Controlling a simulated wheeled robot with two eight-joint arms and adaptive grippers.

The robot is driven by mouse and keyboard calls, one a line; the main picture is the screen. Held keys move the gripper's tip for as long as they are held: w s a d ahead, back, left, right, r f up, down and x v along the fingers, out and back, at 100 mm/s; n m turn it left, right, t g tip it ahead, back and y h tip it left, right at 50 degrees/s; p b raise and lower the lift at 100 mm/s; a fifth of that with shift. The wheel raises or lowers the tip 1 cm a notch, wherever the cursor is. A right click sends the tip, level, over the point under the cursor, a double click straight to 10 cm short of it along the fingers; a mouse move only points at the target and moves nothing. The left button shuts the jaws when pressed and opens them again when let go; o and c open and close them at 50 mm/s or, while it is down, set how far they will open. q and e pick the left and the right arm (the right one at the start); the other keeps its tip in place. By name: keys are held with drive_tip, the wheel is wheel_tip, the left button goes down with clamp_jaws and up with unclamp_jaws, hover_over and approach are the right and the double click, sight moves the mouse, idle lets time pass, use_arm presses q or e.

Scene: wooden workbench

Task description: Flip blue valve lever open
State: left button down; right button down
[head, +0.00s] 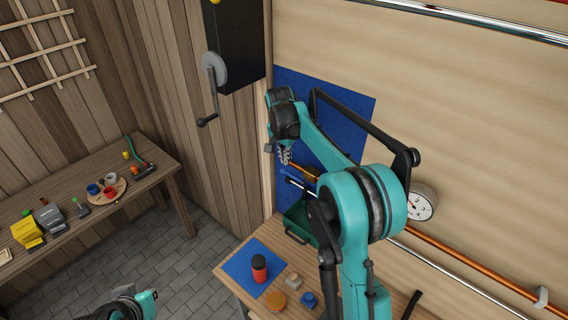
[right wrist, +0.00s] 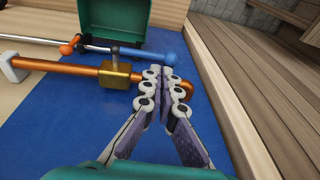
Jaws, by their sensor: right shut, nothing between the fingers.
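The blue valve lever (right wrist: 146,54) shows in the right wrist view as a blue bar with a round blue end. It lies roughly along the copper pipe (right wrist: 65,69), beside the brass valve body (right wrist: 114,73). In the head view the lever (head: 293,174) is small, below my right gripper. My right gripper (head: 284,155) is shut and empty. In the right wrist view its fingertips (right wrist: 163,73) are together just below the lever's round end, in front of the copper pipe. I cannot tell whether they touch the lever. My left gripper is out of view.
A blue panel (head: 347,112) backs the valve on the wall. A green bin (head: 297,216) stands under it on the workbench (head: 236,284). A red and black can (head: 259,268) is on a blue mat. A pressure gauge (head: 421,204) is to the right on the wall.

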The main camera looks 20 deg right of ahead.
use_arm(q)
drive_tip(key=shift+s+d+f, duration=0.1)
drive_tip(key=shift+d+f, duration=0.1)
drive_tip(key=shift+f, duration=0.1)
use_arm(e)
drive_tip(key=v, duration=0.7)
drive_tip(key=shift+r, duration=0.45)
drive_tip(key=shift+w, duration=0.1)
drive_tip(key=shift+a, duration=0.1)
